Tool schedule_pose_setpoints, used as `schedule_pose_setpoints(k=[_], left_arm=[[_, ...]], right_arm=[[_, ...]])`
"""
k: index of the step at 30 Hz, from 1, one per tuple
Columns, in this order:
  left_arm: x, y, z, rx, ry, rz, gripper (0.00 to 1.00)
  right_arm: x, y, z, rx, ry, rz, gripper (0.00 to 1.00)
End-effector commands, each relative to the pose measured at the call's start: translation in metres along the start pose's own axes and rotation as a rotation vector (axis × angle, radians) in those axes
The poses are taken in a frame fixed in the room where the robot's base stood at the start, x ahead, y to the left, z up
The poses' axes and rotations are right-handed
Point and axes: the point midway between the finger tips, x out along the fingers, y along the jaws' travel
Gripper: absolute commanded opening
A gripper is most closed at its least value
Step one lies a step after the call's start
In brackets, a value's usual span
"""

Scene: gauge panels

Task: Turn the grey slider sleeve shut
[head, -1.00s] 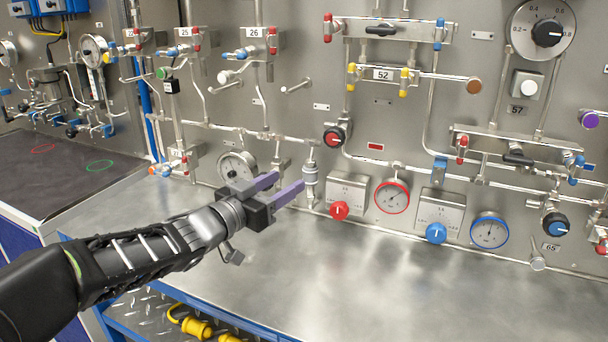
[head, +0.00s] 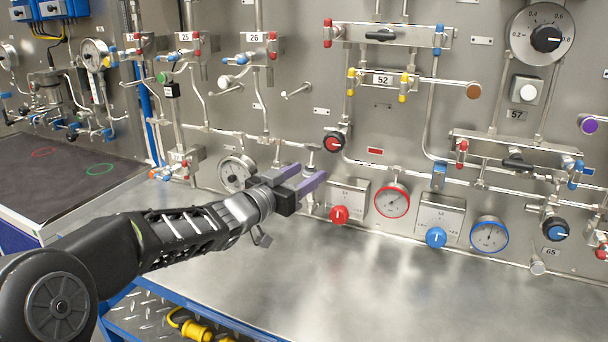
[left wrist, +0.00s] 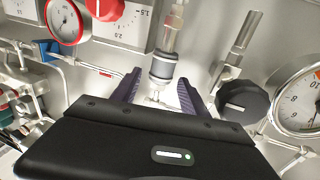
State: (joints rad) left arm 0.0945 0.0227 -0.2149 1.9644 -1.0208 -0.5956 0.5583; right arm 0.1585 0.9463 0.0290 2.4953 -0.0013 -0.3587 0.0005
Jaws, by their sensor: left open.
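The grey slider sleeve (left wrist: 163,68) is a ringed cylinder on a thin vertical pipe, seen in the left wrist view. In the head view my left gripper largely hides it. My left gripper (head: 304,175) has purple fingers and is open at the panel. In the left wrist view its fingers (left wrist: 159,82) stand one on each side of the sleeve, with a visible gap on both sides. My right gripper is not in view.
A gauge (head: 237,171) is left of the gripper. A red knob (head: 339,215) and a red-rimmed gauge (head: 391,200) are to its right. A black knob (left wrist: 243,102) is close to one finger. The steel bench (head: 330,285) in front is clear.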

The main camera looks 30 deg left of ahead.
Motion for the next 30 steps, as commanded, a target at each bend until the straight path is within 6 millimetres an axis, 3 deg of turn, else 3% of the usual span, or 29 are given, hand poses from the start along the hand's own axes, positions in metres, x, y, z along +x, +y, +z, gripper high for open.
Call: schedule_pose_setpoints(k=[7,25,30], left_arm=[[0.0006,0.0001,0.0000,0.000,0.000,0.000,0.51],[0.0003,0.0000,0.0002,0.000,0.000,0.000,0.02],[0.0003,0.0000,0.0002,0.000,0.000,0.000,0.00]], right_arm=[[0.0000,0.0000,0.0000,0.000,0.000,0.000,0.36],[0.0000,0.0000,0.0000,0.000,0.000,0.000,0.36],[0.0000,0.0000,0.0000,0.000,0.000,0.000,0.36]])
